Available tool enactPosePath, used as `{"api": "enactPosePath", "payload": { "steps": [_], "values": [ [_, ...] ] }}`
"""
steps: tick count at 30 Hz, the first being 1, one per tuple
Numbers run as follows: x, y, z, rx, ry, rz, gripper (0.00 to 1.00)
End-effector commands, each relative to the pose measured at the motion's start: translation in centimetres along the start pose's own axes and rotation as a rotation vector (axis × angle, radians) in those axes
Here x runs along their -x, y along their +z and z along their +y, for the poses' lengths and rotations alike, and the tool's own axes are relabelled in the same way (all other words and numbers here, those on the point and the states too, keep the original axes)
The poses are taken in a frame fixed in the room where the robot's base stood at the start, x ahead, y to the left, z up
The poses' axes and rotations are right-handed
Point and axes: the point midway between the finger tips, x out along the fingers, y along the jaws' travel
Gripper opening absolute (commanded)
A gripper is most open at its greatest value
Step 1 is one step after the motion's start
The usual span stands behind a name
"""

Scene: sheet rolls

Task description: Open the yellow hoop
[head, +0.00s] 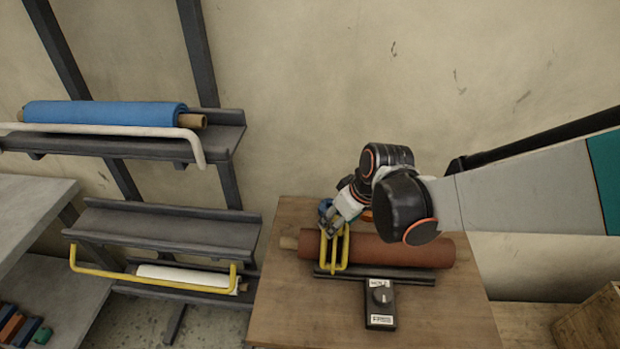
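A yellow hoop (346,249) stands over the left part of a red-brown roll (405,251) on the wooden table. Its bars cross the front of the roll down to a dark holder (410,275). My gripper (333,226) is at the top of the hoop, above the roll's left end. The fingertips overlap the hoop's top in the picture; whether they touch or grip it is too small to tell.
Left, a rack holds a blue roll (105,113) behind a white bar (95,129); below, a white roll (190,277) has a yellow bar (150,282). A wooden crate (595,322) stands lower right.

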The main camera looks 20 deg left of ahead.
Motion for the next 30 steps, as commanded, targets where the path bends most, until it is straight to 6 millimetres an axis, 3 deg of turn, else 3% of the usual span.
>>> {"api": "enactPosePath", "payload": {
  "steps": [5, 15, 16, 22, 30],
  "values": [
    [-1.24, 0.55, -0.61, 0.01, -0.004, 0.0, 0.48],
    [-1.44, 0.57, -0.48, 0.009, -0.004, 0.0, 0.48],
    [-1.45, 0.57, -0.46, 0.009, -0.003, 0.0, 0.45],
    [-1.48, 0.55, -0.39, 0.008, -0.003, 0.0, 0.0],
    [-1.46, 0.4, -0.23, 0.003, -0.011, -0.009, 0.0]
  ]
}}
